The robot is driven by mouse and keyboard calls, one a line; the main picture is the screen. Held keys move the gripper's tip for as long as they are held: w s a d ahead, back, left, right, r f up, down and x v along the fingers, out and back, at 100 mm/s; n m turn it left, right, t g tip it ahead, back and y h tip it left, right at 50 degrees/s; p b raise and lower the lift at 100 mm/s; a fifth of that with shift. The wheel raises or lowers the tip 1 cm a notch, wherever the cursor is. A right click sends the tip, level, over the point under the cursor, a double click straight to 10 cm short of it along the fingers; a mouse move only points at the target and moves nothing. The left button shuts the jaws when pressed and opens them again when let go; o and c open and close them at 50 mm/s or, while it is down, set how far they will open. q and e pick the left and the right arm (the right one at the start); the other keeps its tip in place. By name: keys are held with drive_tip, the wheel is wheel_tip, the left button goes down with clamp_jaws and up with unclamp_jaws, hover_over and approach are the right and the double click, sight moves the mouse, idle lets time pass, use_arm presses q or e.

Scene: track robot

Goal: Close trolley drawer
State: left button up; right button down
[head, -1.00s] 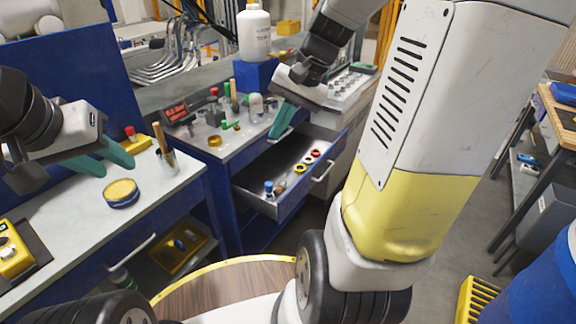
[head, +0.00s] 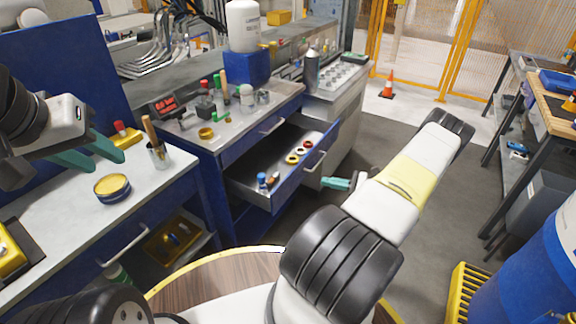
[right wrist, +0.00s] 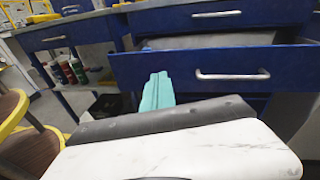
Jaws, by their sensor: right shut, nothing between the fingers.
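The blue trolley (head: 236,215) stands in the middle of the head view. Its drawer (head: 325,145) is pulled out, with small bottles and coloured rings inside. The drawer's blue front and silver handle also show in the right wrist view (right wrist: 225,75). My right gripper (head: 337,184) is shut and empty, just outside the drawer front and below its handle in the head view. In the right wrist view its teal fingers (right wrist: 157,92) point at the drawer front; I cannot tell whether they touch it. My left gripper (head: 98,154) hangs over the left worktop, fingers apart.
The left worktop (head: 60,235) holds a yellow-lidded tin (head: 112,187) and a cup of brushes (head: 158,153). The trolley top carries several bottles and tools. A blue barrel (head: 540,265) and yellow crate (head: 468,295) stand at right.

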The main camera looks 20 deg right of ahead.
wheel_tip(320, 180, down, 5)
drive_tip(key=s+d+m+t+h, duration=0.1)
drive_tip(key=s+d+m+t, duration=0.1)
drive_tip(key=m+t, duration=0.1)
approach(297, 179)
drive_tip(key=x, duration=0.6)
drive_tip(key=shift+w+a+r, duration=0.1)
drive_tip(key=shift+w+a, duration=0.1)
drive_tip(key=shift+a, duration=0.2)
